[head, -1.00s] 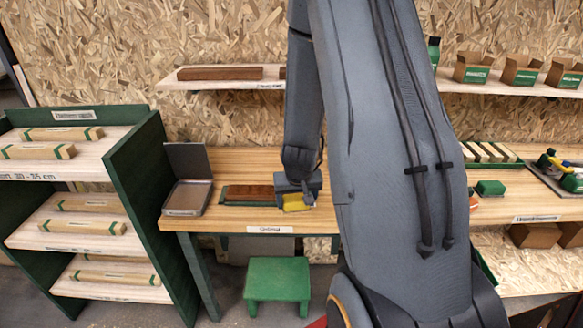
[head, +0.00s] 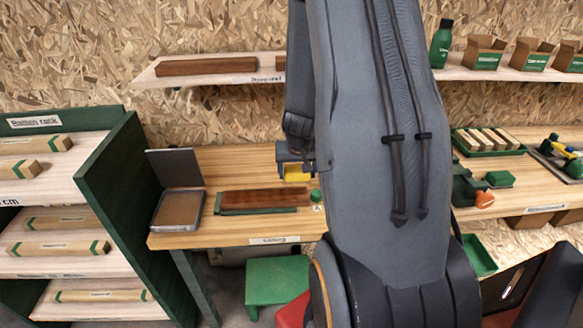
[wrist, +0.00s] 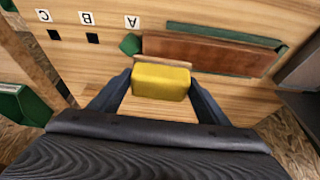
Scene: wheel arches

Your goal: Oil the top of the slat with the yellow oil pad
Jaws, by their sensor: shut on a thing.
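My gripper (wrist: 160,88) is shut on the yellow oil pad (wrist: 161,80), which sits between its two dark fingers in the wrist view. In the head view the yellow pad (head: 297,173) shows behind the slat's right end, partly hidden by my arm. The reddish-brown slat (head: 265,198) lies in a green holder (head: 257,211) on the wooden table. In the wrist view the slat (wrist: 205,54) lies just beyond the pad, apart from it as far as I can tell. Its top looks dark and glossy in the head view.
An open metal tin (head: 178,211) with a brown inside stands left of the slat. A green rack (head: 125,190) with wrapped battens is at the left. A shelf (head: 220,76) with a brown slat hangs above. A green stool (head: 277,282) stands below the table.

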